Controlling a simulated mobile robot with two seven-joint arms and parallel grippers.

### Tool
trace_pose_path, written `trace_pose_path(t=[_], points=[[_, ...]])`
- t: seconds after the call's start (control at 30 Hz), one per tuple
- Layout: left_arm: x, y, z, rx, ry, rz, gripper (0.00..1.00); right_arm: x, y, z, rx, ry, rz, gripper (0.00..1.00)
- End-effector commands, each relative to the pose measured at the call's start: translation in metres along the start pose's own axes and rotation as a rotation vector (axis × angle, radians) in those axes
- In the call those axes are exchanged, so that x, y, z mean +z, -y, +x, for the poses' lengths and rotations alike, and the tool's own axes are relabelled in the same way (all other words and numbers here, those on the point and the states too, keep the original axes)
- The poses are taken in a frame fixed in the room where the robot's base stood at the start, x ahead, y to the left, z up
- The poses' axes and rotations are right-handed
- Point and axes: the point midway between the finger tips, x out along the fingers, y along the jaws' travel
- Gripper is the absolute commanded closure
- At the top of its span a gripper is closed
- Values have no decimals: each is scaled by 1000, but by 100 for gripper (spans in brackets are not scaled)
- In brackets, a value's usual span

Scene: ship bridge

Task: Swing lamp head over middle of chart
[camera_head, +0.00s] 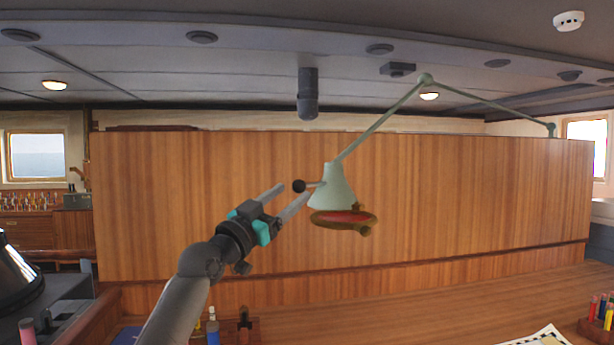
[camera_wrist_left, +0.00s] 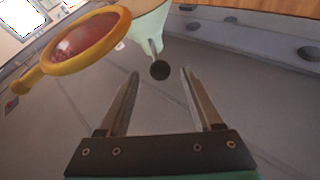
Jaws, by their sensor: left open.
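The pale green lamp head (camera_head: 333,190) hangs from a jointed lamp arm (camera_head: 378,125). A dark ball knob (camera_head: 299,186) sticks out of its left side. A brass ring with a red pane (camera_head: 343,220) sits under the shade. My left gripper (camera_head: 290,192) is open and empty at the knob. In the left wrist view the knob (camera_wrist_left: 160,70) appears between the fingertips (camera_wrist_left: 158,74), with space on both sides; the shade (camera_wrist_left: 148,22) and brass ring (camera_wrist_left: 90,44) lie just beyond. A corner of the chart (camera_head: 540,338) shows at the bottom right, right of the lamp head. My right gripper is out of view.
A wooden panel (camera_head: 220,220) stands behind the lamp. The wooden table top (camera_head: 420,305) is clear between the lamp and chart. A small rack (camera_head: 243,328) with bottles is at the front left. Coloured pencils (camera_head: 605,312) stand at the right edge. A dark cylinder (camera_head: 308,95) hangs overhead.

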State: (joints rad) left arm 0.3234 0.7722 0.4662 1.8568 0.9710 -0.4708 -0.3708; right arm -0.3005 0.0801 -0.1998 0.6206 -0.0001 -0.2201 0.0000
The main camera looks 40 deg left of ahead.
Motion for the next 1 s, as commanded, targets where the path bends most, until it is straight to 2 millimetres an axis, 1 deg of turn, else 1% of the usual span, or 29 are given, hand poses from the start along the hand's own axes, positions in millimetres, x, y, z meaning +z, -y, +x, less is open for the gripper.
trace_pose_path(t=[0.03,0.3,0.5,0.7,1.0], points=[[-2,1,8,-1,-2,-2,34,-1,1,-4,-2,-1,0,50],[-2,1,44,-2,-2,-3,34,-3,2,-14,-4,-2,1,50],[-1,1,63,-2,-2,-2,34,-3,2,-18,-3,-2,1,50],[0,0,72,-1,-1,-1,34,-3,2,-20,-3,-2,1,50],[0,0,73,0,0,-1,34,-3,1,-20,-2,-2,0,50]])
